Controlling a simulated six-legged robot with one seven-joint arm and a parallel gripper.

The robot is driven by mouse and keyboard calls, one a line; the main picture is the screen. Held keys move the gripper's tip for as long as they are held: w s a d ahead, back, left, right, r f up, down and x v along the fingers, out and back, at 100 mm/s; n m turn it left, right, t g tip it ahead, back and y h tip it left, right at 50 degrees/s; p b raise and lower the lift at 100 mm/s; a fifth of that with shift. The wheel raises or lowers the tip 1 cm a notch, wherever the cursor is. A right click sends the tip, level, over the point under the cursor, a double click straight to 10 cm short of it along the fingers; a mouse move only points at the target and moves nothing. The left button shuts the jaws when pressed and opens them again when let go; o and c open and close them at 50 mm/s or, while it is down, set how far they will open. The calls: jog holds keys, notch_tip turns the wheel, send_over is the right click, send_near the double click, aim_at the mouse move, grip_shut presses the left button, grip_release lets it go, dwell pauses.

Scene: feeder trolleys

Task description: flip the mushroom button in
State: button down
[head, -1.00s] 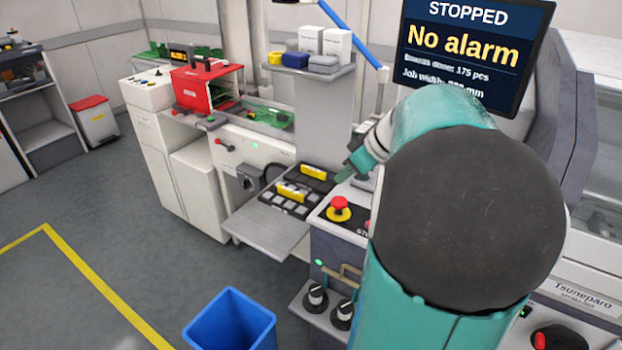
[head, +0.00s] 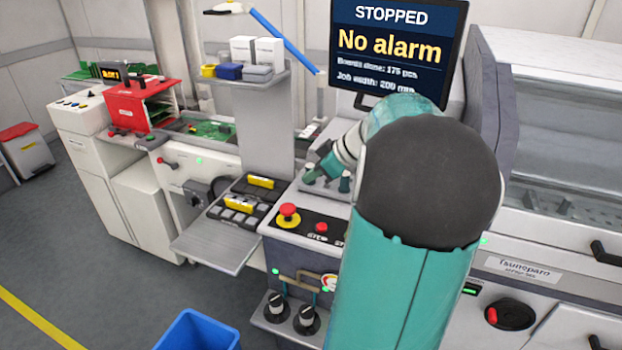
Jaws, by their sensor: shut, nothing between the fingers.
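The red mushroom button (head: 288,209) stands on a yellow collar at the left end of the black control strip, on top of the white and grey machine front. It is in plain view in the head view. My gripper (head: 318,172) is shut and empty. It is above the panel, behind and to the right of the mushroom button, apart from it. Its fingertips are small and partly hidden by my own arm.
A smaller red button (head: 321,227) sits right of the mushroom button. A keypad shelf (head: 205,243) juts out at left. The monitor (head: 394,45) reads "STOPPED, No alarm". A blue bin (head: 197,330) stands on the floor in front.

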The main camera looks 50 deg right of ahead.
aim_at(285, 205)
jog(key=x, duration=0.7)
jog(key=shift+a, duration=0.1)
notch_tip(285, 205, down, 4)
jog(key=shift+w+r, duration=0.2)
jog(key=shift+r, duration=0.05)
jog(key=shift+f, duration=0.4)
jog(key=shift+f, duration=0.15)
